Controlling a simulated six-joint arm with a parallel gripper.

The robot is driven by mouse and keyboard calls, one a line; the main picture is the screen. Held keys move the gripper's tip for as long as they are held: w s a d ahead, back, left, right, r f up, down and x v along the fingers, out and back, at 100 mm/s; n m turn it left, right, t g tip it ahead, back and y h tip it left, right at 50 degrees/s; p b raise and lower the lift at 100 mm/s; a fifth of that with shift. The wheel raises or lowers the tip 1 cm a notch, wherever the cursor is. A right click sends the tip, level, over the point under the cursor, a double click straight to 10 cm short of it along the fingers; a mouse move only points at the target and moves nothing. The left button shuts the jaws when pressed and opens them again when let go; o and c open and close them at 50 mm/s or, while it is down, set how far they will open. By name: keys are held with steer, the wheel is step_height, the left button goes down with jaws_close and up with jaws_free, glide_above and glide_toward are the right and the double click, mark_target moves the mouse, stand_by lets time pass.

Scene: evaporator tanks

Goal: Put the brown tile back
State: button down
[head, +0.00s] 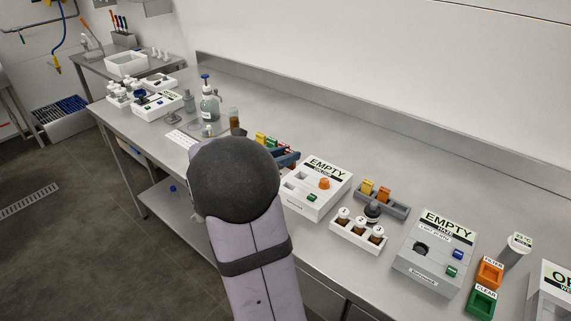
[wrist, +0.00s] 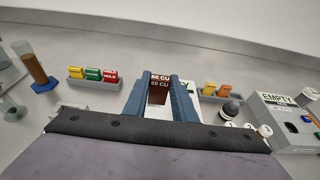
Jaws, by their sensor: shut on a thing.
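A brown tile (wrist: 158,92) marked "60 CU" stands between the blue fingers of my gripper (wrist: 160,79), which is shut on it. In the head view my dark wrist hides most of the gripper; only part of its blue fingers (head: 287,159) shows, and I cannot make out the tile clearly there. A grey rack (wrist: 91,84) with yellow, green and red tiles lies ahead and left of the fingers, apart from them. Another grey rack (wrist: 212,98) with a yellow and an orange tile lies to the right. It also shows in the head view (head: 400,211).
A white box marked EMPTY (head: 317,189) is just right of my fingers, partly hidden by them in the wrist view. Numbered vials stand in a white holder (head: 357,240). A brown cylinder (wrist: 34,68) stands at the left. The bench behind the racks is clear up to the wall.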

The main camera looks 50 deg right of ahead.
steer(key=shift+r, duration=0.2)
steer(key=s+d+f+m+g+y, duration=0.1)
steer(key=s+d+m+g, duration=0.2)
steer(key=s, duration=0.4)
steer(key=s+d+f+m+g, duration=0.1)
steer(key=s+d+f+g, duration=0.1)
steer(key=s+d, duration=0.5)
steer(key=s+d+f+m+g+y, duration=0.1)
steer(key=s+d+m+g, duration=0.15)
steer(key=s, duration=0.55)
steer(key=shift+s+d+r+m+g+y, duration=1.2)
steer(key=shift+s+d+r+g, duration=0.4)
steer(key=shift+s+r, duration=0.85)
steer(key=shift+s+d+f+p, duration=0.1)
steer(key=shift+f+p, duration=0.15)
steer(key=shift+f, duration=2.4)
steer(key=shift+s+d+f+p, duration=0.1)
steer(key=shift+f+p, duration=0.1)
steer(key=shift+f, duration=2.4)
steer(key=shift+f, duration=0.1)
steer(key=shift+f+b, duration=0.35)
